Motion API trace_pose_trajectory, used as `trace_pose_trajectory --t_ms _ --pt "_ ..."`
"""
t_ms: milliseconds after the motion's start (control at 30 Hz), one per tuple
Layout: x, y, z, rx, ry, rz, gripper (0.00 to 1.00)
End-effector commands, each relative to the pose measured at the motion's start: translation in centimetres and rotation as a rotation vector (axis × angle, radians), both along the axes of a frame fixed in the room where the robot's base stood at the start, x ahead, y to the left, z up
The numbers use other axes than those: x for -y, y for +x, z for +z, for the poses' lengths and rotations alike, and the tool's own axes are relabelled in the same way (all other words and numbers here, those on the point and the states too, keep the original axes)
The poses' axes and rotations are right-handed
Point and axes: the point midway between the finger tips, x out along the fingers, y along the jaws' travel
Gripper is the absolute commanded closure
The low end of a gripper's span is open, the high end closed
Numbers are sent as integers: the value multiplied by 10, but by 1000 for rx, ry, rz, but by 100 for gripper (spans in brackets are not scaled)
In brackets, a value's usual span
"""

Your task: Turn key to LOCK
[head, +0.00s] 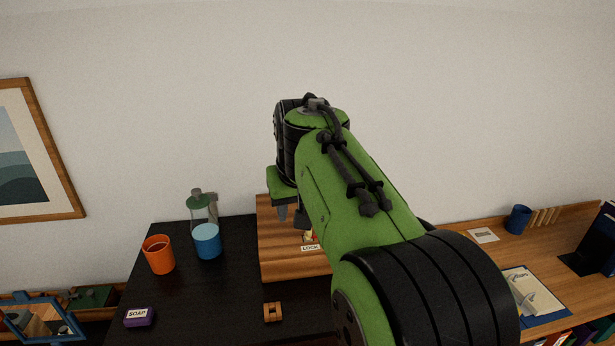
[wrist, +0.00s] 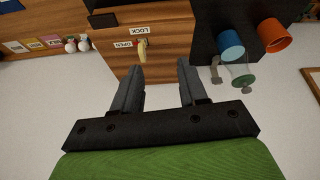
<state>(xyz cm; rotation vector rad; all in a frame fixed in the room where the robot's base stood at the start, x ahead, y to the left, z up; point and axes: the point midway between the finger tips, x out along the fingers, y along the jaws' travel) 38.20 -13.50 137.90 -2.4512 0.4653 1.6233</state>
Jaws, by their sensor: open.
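A wooden box (head: 278,265) stands on the black desk top, partly hidden by my arm. Its LOCK label (head: 310,248) shows in the head view. In the wrist view the box (wrist: 165,50) appears turned over, with the LOCK label (wrist: 143,31) and the OPEN label (wrist: 124,44) on its face. A brass-yellow key (wrist: 142,51) sticks out beside the labels. My gripper (wrist: 160,68) is open and empty. Its left finger is close to the key in the picture; I cannot tell whether they touch. In the head view my gripper (head: 291,213) is mostly hidden behind my arm.
A purple soap box (head: 139,317) and a small wooden piece (head: 272,312) lie in front. A wooden desk with a blue mug (head: 518,218) is at right.

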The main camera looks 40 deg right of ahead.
Motion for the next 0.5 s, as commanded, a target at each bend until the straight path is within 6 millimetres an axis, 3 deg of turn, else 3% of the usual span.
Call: trace_pose_trajectory --t_ms 33,133,267,500 --pt "24 15 7 -6 13 -42 57" --pt "53 32 8 -7 31 -85 57" --pt "65 39 3 -5 36 -101 57" --pt "71 53 -41 -10 38 -99 57"
